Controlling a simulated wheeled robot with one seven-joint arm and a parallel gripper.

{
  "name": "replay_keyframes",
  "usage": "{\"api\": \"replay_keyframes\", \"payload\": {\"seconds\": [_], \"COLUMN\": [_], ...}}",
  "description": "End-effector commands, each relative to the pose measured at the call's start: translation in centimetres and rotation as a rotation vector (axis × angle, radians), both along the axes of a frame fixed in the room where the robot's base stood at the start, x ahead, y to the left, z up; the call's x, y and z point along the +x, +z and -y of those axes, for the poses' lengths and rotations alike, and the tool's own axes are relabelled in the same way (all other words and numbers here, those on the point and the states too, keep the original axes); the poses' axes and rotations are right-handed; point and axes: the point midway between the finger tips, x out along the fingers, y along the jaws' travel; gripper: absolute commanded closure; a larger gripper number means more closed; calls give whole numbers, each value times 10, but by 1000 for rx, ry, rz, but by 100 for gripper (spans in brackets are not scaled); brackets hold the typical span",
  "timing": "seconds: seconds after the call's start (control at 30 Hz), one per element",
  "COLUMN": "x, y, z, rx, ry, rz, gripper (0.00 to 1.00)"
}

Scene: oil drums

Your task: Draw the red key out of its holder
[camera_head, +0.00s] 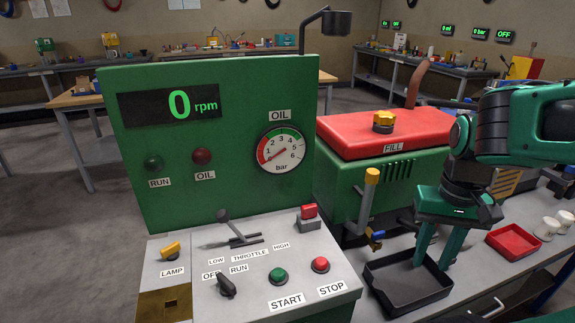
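A small red piece (309,210), which looks like the red key, sits upright in a grey block (309,224) at the back right of the sloped control panel. How deep it sits cannot be told. My gripper (435,262) points down at the right, over a black tray (405,306).
A throttle lever (231,225), a black OFF/RUN switch (226,286) and green and red buttons share the panel. A yellow-topped handle (371,177) and the red-lidded green engine (385,140) stand between panel and arm. A red tray (513,242) lies right.

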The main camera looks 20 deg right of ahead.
Motion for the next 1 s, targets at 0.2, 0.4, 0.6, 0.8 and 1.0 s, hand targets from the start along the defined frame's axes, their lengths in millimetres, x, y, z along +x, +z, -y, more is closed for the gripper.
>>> {"api": "replay_keyframes", "payload": {"seconds": [0.2,0.4,0.6,0.8,1.0], "x": [0,-7,39,105,161], "y": [0,8,30,59,81], "z": [0,-1,-20,-52,-98], "rx": [0,-1,-12,-22,-23], "ry": [0,-18,-175,-433,-670], "rz": [0,15,14,16,16], "gripper": [69,64,64,64,64]}}
